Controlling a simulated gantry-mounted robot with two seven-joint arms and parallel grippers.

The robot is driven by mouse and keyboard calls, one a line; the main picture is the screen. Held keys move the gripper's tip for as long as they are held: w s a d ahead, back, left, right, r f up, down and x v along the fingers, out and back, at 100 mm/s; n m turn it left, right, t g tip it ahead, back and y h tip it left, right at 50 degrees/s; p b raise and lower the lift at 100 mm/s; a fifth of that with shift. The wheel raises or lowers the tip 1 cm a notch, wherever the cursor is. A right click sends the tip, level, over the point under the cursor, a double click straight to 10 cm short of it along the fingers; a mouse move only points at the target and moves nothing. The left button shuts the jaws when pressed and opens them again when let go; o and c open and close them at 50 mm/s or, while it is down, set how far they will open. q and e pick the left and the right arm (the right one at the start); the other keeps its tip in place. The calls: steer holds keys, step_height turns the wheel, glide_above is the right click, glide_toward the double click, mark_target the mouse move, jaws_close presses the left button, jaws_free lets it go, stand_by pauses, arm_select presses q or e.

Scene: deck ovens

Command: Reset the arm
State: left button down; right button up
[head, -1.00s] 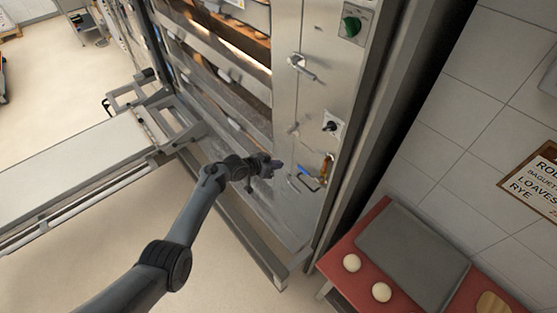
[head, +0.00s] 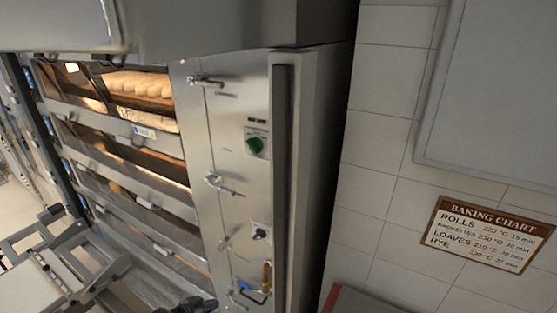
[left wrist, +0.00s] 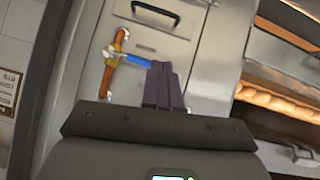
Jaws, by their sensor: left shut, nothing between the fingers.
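My left gripper (head: 207,304) shows at the bottom edge of the head view, mostly cut off, in front of the oven's lower panel. In the left wrist view its two dark fingers (left wrist: 163,70) are shut together with nothing between them. A blue-handled valve (left wrist: 138,60) on a brass pipe (left wrist: 120,42) lies just beyond the fingertips; I cannot tell whether they touch it. The blue handle also shows low on the panel in the head view (head: 244,284). My right gripper is in neither view.
The steel deck oven (head: 225,150) has several decks, with loaves (head: 140,84) in the upper one. Its panel carries a green knob (head: 254,146) and protruding latches. A loader frame (head: 50,262) stands at lower left. A baking chart (head: 487,233) hangs on the tiled wall.

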arm_select(q)
steer(key=s+d+f+g+y, duration=0.1)
steer(key=s+f+g, duration=0.1)
steer(key=s+f, duration=0.75)
steer(key=s+d+f+g, duration=0.15)
steer(key=s+f, duration=0.45)
steer(key=s, duration=0.7)
steer(key=s+d+r+y, duration=0.2)
steer(key=s+r, duration=0.1)
steer(key=s, duration=0.7)
steer(key=s+r+n+g+y, duration=0.1)
steer(key=s+r, duration=0.3)
steer(key=r, duration=0.7)
steer(key=s+r+n+g+y, duration=0.1)
steer(key=s+r, duration=0.3)
steer(key=r, duration=0.7)
steer(key=shift+r, duration=0.25)
